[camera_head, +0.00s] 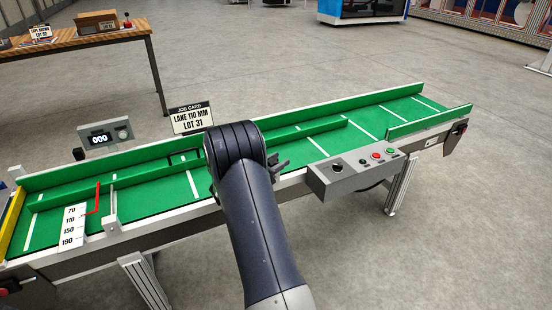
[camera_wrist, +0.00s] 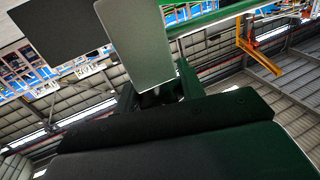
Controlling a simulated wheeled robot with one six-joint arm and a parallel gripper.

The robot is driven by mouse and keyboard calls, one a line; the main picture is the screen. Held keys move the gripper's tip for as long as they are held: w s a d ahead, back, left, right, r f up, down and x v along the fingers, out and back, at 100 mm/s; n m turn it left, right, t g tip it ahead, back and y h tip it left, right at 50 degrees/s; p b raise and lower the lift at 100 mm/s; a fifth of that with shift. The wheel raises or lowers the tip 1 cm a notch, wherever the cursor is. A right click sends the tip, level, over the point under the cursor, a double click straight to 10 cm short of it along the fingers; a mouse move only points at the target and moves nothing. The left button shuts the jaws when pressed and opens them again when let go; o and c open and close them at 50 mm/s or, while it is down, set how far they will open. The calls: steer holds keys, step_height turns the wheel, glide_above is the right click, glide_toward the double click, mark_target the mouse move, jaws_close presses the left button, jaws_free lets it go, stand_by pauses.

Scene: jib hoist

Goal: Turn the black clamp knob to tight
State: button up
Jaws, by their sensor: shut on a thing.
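The green conveyor (camera_head: 140,196) runs across the head view, with a green guide rail (camera_head: 140,178) along its belt. My arm covers the middle of its near side and hides most of my gripper; a small dark grey part (camera_head: 279,166) shows at the right of my wrist. In the wrist view, my gripper (camera_wrist: 157,95) has its dark jaws close together below a grey-green plate (camera_wrist: 138,40). They are shut on a dark thing that seems to be the black clamp knob. Its outline and turn angle are hidden.
A scale (camera_head: 73,228) marked 70 to 190 and a red pointer (camera_head: 97,198) are at left. The job card (camera_head: 191,117) reads LANE 110 MM, LOT 31. A counter (camera_head: 104,137) shows 000. A control box (camera_head: 350,173) stands close right of my arm. A wooden table (camera_head: 75,41) stands behind.

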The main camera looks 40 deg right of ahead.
steer(key=shift+r+m+g, duration=0.1)
steer(key=shift+m+g, duration=0.2)
steer(key=shift+g, duration=0.1)
steer(key=o, duration=1)
steer(key=a+p, duration=0.2)
steer(key=a, duration=0.8)
steer(key=shift+s+a+p, duration=0.15)
steer(key=shift+a+p, duration=0.2)
steer(key=shift+p, duration=0.05)
